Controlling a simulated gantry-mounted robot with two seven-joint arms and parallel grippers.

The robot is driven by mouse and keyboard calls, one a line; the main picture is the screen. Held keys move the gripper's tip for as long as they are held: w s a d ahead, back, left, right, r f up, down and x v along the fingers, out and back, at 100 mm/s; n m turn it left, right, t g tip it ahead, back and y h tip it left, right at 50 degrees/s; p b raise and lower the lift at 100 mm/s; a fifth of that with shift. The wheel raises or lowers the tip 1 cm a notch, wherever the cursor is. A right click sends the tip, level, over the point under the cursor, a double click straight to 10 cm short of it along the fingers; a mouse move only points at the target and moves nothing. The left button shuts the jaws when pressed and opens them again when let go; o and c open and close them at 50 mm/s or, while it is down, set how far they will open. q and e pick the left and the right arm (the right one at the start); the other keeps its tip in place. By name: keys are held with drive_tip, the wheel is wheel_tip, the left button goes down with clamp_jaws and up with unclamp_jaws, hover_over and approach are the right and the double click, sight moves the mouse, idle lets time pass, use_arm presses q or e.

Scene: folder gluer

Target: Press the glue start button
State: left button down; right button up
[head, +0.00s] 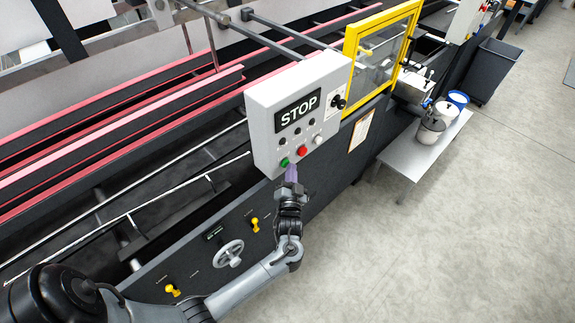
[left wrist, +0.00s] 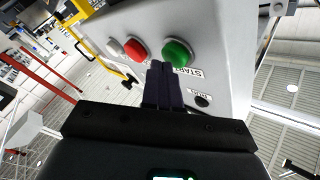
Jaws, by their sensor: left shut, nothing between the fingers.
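The control box (head: 298,108) is a light grey panel with a black STOP display (head: 298,109) and a row of buttons below it. The green button (head: 284,162) sits at the lower left of the panel. In the left wrist view the green button (left wrist: 176,53) has a START label (left wrist: 189,72) beside it. My left gripper (head: 291,172) is shut and empty, its purple fingertips close to the green button. In the left wrist view the fingers (left wrist: 161,72) point just beside the green button; I cannot tell whether they touch it. My right gripper is not in view.
A red button (head: 302,150) and a white button (head: 318,140) sit right of the green one. A black knob (head: 339,102) is higher up. A yellow-framed guard (head: 382,55) stands behind. A grey table (head: 412,162) with containers is at right; the floor in front is clear.

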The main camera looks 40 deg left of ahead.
use_arm(q)
drive_tip(key=shift+a, duration=0.15)
idle(0.5)
drive_tip(key=shift+d, duration=0.95)
drive_tip(key=d, duration=0.5)
drive_tip(key=shift+s+p, duration=0.1)
drive_tip(key=shift+p, duration=0.2)
idle(0.3)
